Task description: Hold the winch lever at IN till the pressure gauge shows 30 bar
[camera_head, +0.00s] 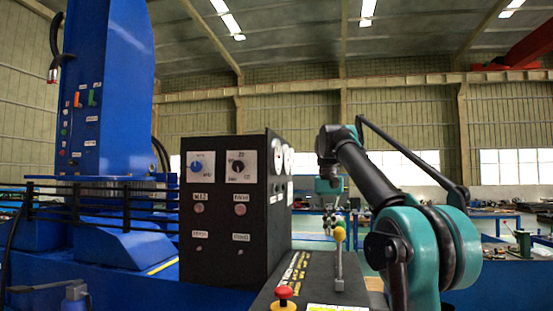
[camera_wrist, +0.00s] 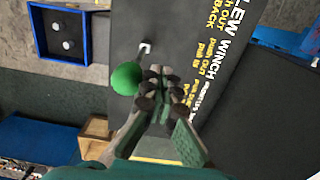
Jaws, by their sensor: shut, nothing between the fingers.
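In the wrist view a lever with a green ball knob (camera_wrist: 126,78) and a bright metal shaft stands on the dark console, near printed lettering (camera_wrist: 235,48) that includes WINCH. My gripper (camera_wrist: 158,80) is shut and empty, its fingertips right beside the green knob; I cannot tell whether they touch. In the head view my gripper (camera_head: 330,214) hangs beyond a lever with a yellow knob (camera_head: 340,235). Round gauges (camera_head: 277,157) on the side of the black panel box are seen nearly edge-on, so no pressure can be read.
The black panel box (camera_head: 225,210) with dials stands left of the console. A red push button (camera_head: 284,292) sits at the console's near edge. The blue crane column (camera_head: 110,80) rises at left. A blue tray (camera_wrist: 62,45) shows beside the console in the wrist view.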

